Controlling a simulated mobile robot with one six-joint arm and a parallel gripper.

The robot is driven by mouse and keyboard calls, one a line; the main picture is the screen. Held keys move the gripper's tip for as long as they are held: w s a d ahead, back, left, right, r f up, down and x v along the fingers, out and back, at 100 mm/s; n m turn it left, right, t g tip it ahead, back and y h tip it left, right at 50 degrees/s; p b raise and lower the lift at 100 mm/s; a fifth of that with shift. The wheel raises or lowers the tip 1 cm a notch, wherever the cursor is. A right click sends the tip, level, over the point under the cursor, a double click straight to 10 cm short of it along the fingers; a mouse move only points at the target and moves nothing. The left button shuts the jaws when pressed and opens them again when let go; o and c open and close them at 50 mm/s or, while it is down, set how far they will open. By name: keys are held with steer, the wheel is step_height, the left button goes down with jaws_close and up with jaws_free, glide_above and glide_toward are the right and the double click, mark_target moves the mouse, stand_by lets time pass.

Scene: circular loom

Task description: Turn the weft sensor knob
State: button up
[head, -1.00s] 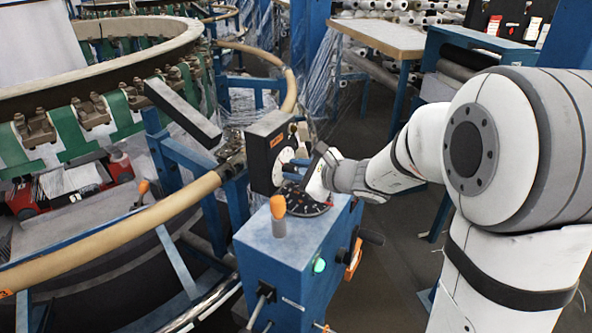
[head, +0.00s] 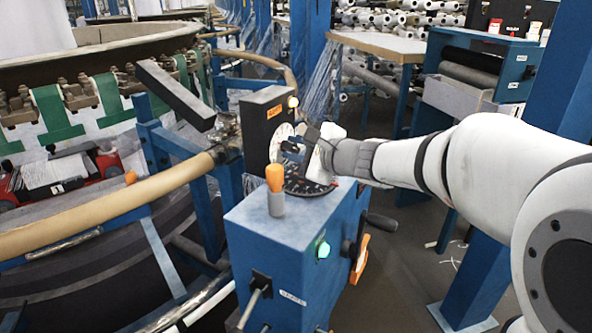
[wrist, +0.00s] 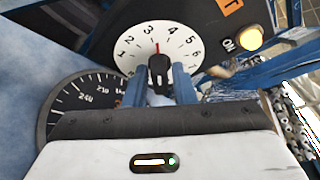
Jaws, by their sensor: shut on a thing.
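A red mark on the dial stands between 3 and 4, above the knob. The dial (head: 280,136) also shows in the head view, on the front of a black box (head: 262,112); there my gripper hides the knob. My gripper (wrist: 160,88) has its two blue fingers on either side of the knob and is shut on it. In the head view my gripper (head: 292,149) reaches the dial from the right.
A lit amber lamp (wrist: 250,38) marked ON sits beside the dial. A dark gauge (wrist: 80,98) lies just below on the blue cabinet (head: 262,240). An orange-topped post (head: 275,185) stands near my gripper. A tan loom ring (head: 110,220) runs along the left.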

steer(key=b, duration=0.2)
steer(key=shift+f+n+b, duration=0.3)
steer(key=shift+n+b, duration=0.1)
steer(key=shift+r+t+b, duration=0.2)
steer(key=shift+t+b, duration=0.2)
steer(key=shift+b, duration=0.2)
steer(key=o, duration=0.8)
steer(key=p+v, duration=0.1)
steer(key=v, duration=0.6)
steer(key=shift+r, duration=0.15)
steer(key=shift+s+d, duration=0.3)
